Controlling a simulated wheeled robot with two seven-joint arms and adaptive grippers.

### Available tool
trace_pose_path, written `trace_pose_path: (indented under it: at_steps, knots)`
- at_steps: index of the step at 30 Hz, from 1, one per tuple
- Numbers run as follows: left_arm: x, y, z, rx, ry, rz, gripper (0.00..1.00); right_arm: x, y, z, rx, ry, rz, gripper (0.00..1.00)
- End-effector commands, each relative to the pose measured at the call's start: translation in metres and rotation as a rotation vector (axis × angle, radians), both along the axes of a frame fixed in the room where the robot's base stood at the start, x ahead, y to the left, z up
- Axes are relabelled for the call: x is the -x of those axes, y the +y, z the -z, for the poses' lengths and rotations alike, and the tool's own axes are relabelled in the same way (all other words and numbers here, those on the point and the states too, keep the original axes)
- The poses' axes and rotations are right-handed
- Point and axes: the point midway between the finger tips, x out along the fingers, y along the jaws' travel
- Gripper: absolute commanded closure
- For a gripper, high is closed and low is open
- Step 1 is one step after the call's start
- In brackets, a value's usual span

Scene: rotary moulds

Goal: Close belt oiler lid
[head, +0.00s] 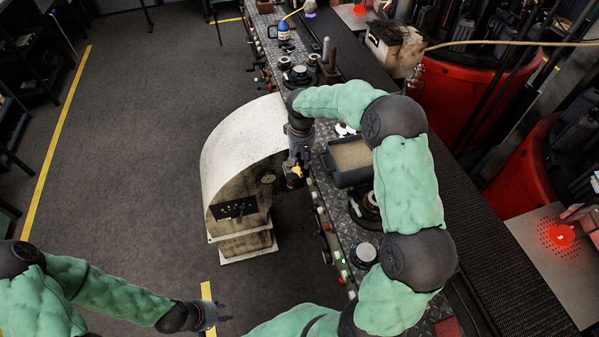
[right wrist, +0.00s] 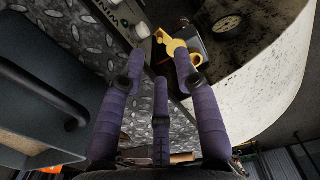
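A yellow part (right wrist: 176,45) with a rounded, hooked outline sits on a small dark box beside the white curved housing in the right wrist view. It may be the belt oiler lid, but I cannot be sure; it also shows in the head view (head: 296,171). My right gripper (right wrist: 160,70) is open, its purple-grey fingers spread and empty, with the yellow part just beyond the fingertips. In the head view my right gripper (head: 298,156) points down by the housing. My left gripper (head: 225,312) is open and empty at the lower left, far from the yellow part.
The white curved housing (head: 236,150) stands left of the long machine bench. A dark grey bin (head: 334,171) with tan contents sits on the bench, close to my right gripper; its handle (right wrist: 40,90) shows too. Open floor (head: 130,130) lies to the left.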

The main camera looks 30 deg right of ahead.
Motion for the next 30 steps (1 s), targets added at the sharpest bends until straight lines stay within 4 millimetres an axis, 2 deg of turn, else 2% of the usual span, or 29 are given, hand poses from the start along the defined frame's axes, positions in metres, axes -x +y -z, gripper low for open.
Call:
trace_pose_path:
  at_steps: [1, 3, 9, 15, 23, 24, 27, 30]
  knots:
    - [0.0, 0.0, 0.004, 0.0, 0.0, 0.0, 0.63, 0.001, 0.0, 0.012, 0.0, 0.002, 0.0, 0.68]
    - [0.0, 0.0, 0.006, 0.0, -0.001, 0.0, 0.63, 0.0, 0.0, 0.024, 0.0, 0.002, -0.001, 0.68]
    - [0.0, 0.0, 0.012, 0.0, -0.001, 0.0, 0.63, 0.0, 0.0, 0.051, 0.0, 0.0, 0.0, 0.68]
    - [0.0, 0.0, 0.014, 0.0, -0.001, 0.0, 0.63, 0.0, 0.0, 0.062, -0.001, -0.001, 0.0, 0.68]
    - [0.0, 0.0, 0.013, -0.001, -0.001, 0.0, 0.63, 0.0, 0.0, 0.063, -0.001, -0.001, 0.0, 0.68]
    - [0.0, 0.0, 0.013, -0.001, -0.001, 0.0, 0.63, 0.0, 0.0, 0.063, -0.001, -0.001, 0.0, 0.71]
    - [-0.001, 0.0, 0.014, -0.001, -0.001, 0.0, 0.63, 0.0, 0.0, 0.063, -0.001, -0.001, 0.0, 0.99]
    - [0.0, 0.0, 0.013, -0.001, -0.001, 0.0, 0.63, 0.0, 0.0, 0.063, -0.001, -0.001, -0.001, 1.0]
